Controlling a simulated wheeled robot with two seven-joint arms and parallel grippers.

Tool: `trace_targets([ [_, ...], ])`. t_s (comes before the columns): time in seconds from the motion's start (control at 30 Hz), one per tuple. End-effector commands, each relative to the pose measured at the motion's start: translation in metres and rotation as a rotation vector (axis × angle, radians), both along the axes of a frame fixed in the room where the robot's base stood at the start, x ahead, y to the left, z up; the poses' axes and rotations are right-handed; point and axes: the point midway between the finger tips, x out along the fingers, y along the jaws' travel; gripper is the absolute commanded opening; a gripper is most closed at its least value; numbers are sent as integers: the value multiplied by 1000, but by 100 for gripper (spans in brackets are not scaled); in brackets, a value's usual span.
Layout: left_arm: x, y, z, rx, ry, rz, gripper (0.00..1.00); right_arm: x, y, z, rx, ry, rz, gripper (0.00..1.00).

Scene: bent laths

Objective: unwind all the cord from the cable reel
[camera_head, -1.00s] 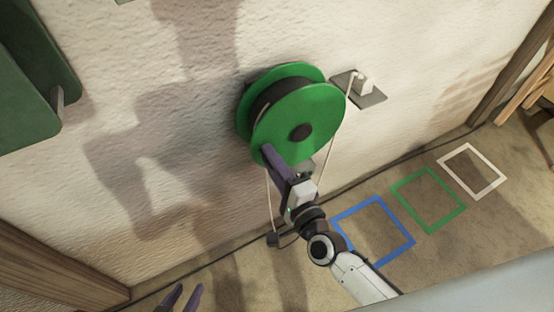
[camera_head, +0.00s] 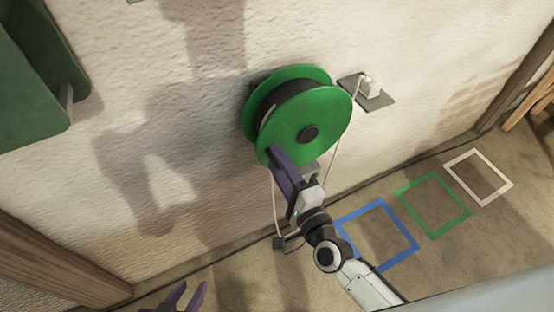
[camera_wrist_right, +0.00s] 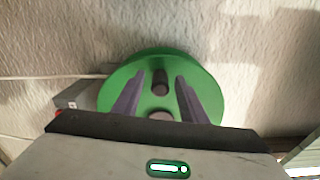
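The green cable reel (camera_head: 318,112) is on the wall in the head view, its dark drum (camera_head: 268,98) showing between two flanges with one pale strand on it. My right gripper (camera_head: 276,152) is at the reel's lower left front. In the right wrist view its fingers (camera_wrist_right: 160,88) are apart, with a dark knob (camera_wrist_right: 160,78) between them and visible gaps either side. My left gripper (camera_head: 192,288) is open and empty at the bottom left.
A white plug (camera_head: 368,85) sits on a grey wall plate (camera_head: 378,100). A dark cord end (camera_head: 288,244) lies low by the wall. Blue (camera_head: 408,248), green (camera_head: 462,212) and white (camera_head: 505,188) outlined squares mark clear floor. A green box (camera_head: 30,80) is at upper left.

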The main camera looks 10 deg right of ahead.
Motion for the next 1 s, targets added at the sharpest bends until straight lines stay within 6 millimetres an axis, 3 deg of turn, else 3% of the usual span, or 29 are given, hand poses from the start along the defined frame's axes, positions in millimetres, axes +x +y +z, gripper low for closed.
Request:
trace_targets([
  [0.43, -1, 0, -4, 0, 3, 0, 31, -79, -21, -2, -1, 4, 2, 39],
  [0.6, -1, 0, -5, 1, 4, 0, 31, -90, -24, -1, 0, 2, 1, 39],
  [0.9, 0, 0, -4, 0, 2, 0, 31, -91, -25, 0, 0, 2, 1, 39],
  [1.0, 0, -1, -4, 0, 2, 0, 31, -95, -22, -6, -77, 4, 22, 39],
])
